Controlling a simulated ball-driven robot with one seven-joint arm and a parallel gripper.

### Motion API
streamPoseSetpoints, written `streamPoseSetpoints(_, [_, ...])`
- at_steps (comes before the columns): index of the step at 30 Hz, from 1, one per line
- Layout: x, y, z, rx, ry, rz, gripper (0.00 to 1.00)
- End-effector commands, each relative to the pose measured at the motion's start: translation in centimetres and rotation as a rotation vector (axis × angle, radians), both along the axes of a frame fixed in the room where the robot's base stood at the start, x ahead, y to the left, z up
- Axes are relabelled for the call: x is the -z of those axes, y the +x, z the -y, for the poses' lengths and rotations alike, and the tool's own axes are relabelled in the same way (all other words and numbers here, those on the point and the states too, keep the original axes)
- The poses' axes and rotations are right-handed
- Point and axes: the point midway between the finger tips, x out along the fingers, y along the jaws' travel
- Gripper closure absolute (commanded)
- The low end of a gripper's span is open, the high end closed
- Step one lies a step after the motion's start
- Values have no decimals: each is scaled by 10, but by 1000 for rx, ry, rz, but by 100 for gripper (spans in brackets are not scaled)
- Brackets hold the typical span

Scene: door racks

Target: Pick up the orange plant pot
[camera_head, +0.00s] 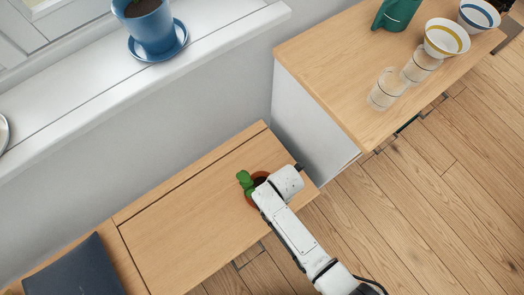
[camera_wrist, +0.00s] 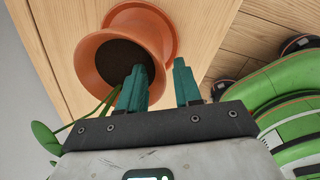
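The orange plant pot (camera_wrist: 90,60) fills the upper left of the wrist view, with dark soil inside and a green plant hanging past its lower rim. In the head view the pot (camera_head: 248,196) stands on the low wooden bench, largely covered by my arm. My gripper (camera_wrist: 159,78) is open, with two dark green fingers set apart. In the wrist view, the left finger overlaps the pot's mouth and the right finger is just outside its right rim. I cannot tell whether either finger touches the pot. The fingers are hidden in the head view.
The bench (camera_head: 185,245) holds a dark flat object (camera_head: 75,270) at lower left. A higher wooden counter (camera_head: 325,60) at right carries two glasses, two bowls and a green watering can (camera_head: 397,12). A blue pot (camera_head: 150,28) stands on the windowsill.

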Motion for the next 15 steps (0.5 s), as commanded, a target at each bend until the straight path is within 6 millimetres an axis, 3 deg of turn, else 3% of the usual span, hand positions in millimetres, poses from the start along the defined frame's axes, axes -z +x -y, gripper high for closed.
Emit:
streamPoseSetpoints(3, [9,0,-1,0,-1,-1,66])
streamPoseSetpoints(11, [10,0,-1,0,0,0,66])
streamPoseSetpoints(15, [10,0,-1,0,0,0,79])
